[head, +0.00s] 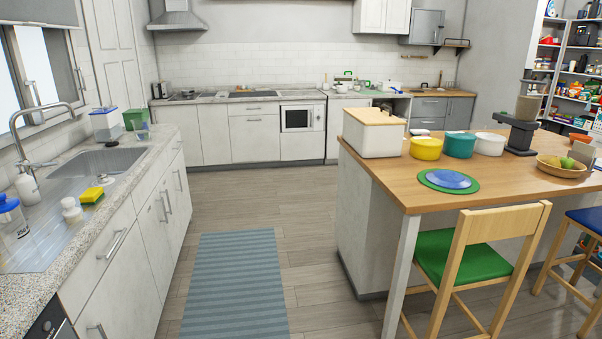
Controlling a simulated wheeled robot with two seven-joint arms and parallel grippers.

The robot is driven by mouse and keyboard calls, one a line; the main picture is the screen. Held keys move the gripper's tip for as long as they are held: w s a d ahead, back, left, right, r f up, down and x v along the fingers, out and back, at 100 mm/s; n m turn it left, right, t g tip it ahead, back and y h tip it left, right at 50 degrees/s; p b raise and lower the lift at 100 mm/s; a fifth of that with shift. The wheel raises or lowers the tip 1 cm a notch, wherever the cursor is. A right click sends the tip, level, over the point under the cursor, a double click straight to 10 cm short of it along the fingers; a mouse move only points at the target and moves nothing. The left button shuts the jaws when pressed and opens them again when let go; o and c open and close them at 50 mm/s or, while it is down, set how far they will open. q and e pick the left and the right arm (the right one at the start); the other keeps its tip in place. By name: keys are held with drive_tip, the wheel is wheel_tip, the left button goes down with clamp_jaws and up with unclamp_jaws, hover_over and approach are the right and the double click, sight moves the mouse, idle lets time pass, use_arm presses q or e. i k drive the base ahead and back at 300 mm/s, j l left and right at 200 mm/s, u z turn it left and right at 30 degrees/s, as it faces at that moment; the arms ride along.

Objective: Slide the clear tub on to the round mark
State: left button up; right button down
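A clear tub with a blue lid (105,125) stands upright on the far part of the left counter, behind the sink. A second clear container with a blue lid (11,224) stands at the near left, cut by the picture's edge. I cannot tell which one the task means. A green disc (427,179) lies on the wooden island top with a blue round item on it. A small dark round shape (111,144) lies near the far tub. I cannot tell whether either is the round mark. Neither of my grippers is in view.
The left counter (40,286) holds a sink, a tap, a yellow sponge (92,195) and a green container (135,120). The island (375,170) carries a white box, several bowls and a fruit bowl. Chairs stand at it. The floor between is clear, with a blue rug (236,285).

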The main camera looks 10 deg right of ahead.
sight(475, 127)
drive_tip(key=i, duration=5.05)
drive_tip(key=i+j+z, duration=0.1)
drive_tip(key=i, duration=0.65)
drive_tip(key=i+j, duration=0.15)
drive_tip(key=i, duration=0.55)
drive_tip(key=i+l+z, duration=0.2)
drive_tip(key=i+z, duration=0.3)
drive_tip(key=i+l+z, duration=0.1)
drive_tip(key=i+z, duration=0.2)
drive_tip(key=z, duration=0.15)
drive_tip(key=i+j+z, duration=0.1)
drive_tip(key=i+z, duration=0.4)
drive_tip(key=i+j+z, duration=0.25)
drive_tip(key=z, duration=0.2)
drive_tip(key=i, duration=0.05)
